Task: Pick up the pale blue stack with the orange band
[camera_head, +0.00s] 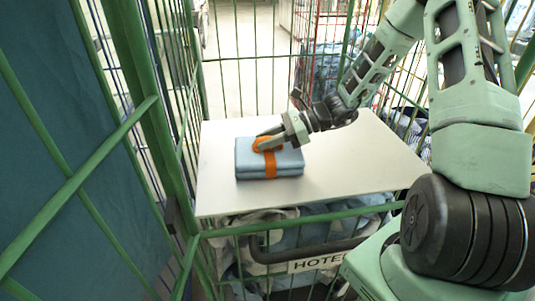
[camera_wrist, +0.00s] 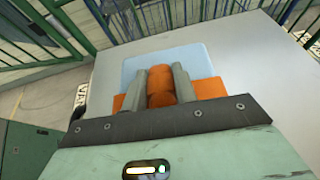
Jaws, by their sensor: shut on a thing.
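The pale blue stack (camera_head: 248,160) lies flat on a white board, with an orange band (camera_head: 271,164) around its middle. It also shows in the wrist view as a pale blue block (camera_wrist: 196,60), with the orange band (camera_wrist: 209,88) across it. My gripper (camera_head: 266,142) reaches in from the right over the stack. In the wrist view my gripper (camera_wrist: 160,84) has its two grey fingers on either side of a bulging orange part of the band, shut on it. The stack's near part is hidden behind the gripper in that view.
The white board (camera_head: 350,160) is otherwise bare and rests on a green wire cage cart. Green bars (camera_head: 165,110) rise at the left. Crumpled cloths (camera_head: 310,232) fill the cart below the board. A sign (camera_head: 325,260) hangs on its front.

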